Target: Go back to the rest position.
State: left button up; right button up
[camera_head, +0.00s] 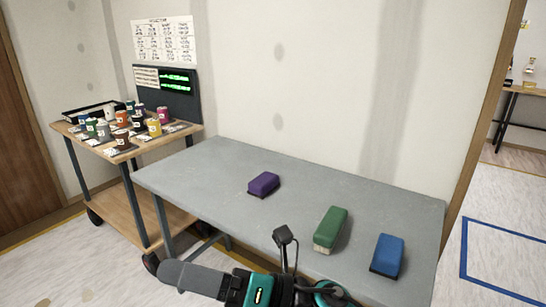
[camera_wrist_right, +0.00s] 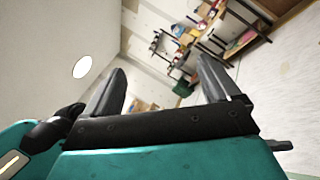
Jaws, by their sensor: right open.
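My right gripper (camera_wrist_right: 165,85) shows in the right wrist view with its two dark fingers spread apart and nothing between them. My left gripper is not in view. On the table lie a purple block (camera_head: 263,183), a green block with a pale underside (camera_head: 331,227) and a blue block (camera_head: 387,254), all apart from each other.
A wooden cart (camera_head: 160,208) with several colourful cups stands at the left, beside the table. A dark board with green writing (camera_head: 178,83) is behind it. The wall (camera_head: 300,80) stands behind the table. Open floor with a blue outline (camera_head: 500,240) is at the right.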

jog(key=w+d+f+m+t+h+p, duration=0.15)
jog(key=d+f+m+t+h, duration=0.3)
jog(key=m, duration=0.45)
jog(key=w+d+f+m+t+h, duration=0.3)
jog(key=d+m+t, duration=0.25)
jog(key=m, duration=0.45)
jog(key=w+d+f+m+t+h, duration=0.2)
jog(key=d+f+m+t+h, duration=0.3)
jog(key=m, duration=0.4)
jog(key=s+d+f+m+g+h+p, duration=0.1)
jog(key=s+d+f+m+g+h, duration=0.5)
jog(key=s+d+f+m, duration=0.5)
notch_tip(320, 180, down, 4)
jog(key=d+m, duration=0.1)
jog(key=d, duration=0.1)
jog(key=shift+s+d+h, duration=0.35)
jog(key=shift+s+d, duration=0.05)
